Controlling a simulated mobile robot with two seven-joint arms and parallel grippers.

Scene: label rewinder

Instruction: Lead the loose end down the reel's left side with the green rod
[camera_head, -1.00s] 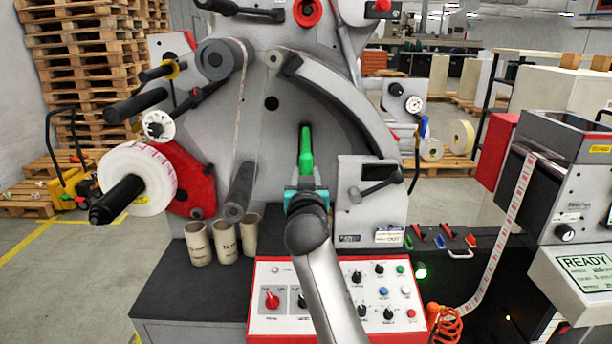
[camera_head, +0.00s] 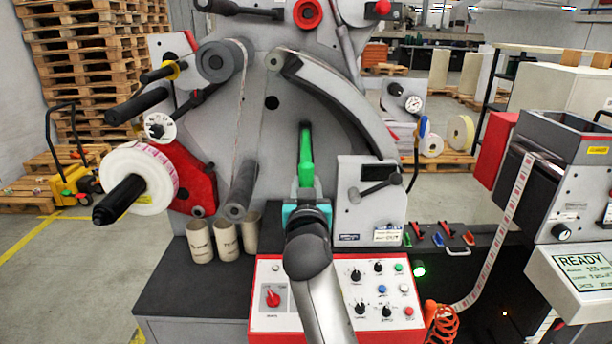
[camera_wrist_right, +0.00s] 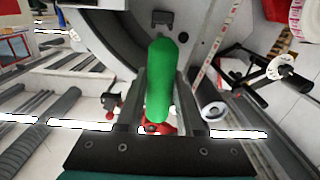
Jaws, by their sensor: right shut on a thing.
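My right gripper (camera_head: 306,196) is shut on the lower end of the green rod (camera_head: 306,158), which stands upright with a dark tip in front of the machine's grey panel. In the right wrist view the green rod (camera_wrist_right: 162,75) sits between the two fingers (camera_wrist_right: 158,115). The white reel (camera_head: 155,178) with reddish-pink labels is on a black spindle at the left, well away from the rod. A thin label strip (camera_head: 241,105) runs down from the upper roller towards the lower roller. It also shows in the right wrist view (camera_wrist_right: 206,65). I cannot make out its free end. My left gripper is not in view.
Three cardboard tubes (camera_head: 227,240) stand on the dark bench below the lower roller (camera_head: 240,190). A red-edged control panel (camera_head: 380,295) is beneath my right arm. A lever box (camera_head: 366,200) is close to the rod's right. Black spindles (camera_head: 140,105) jut out at upper left.

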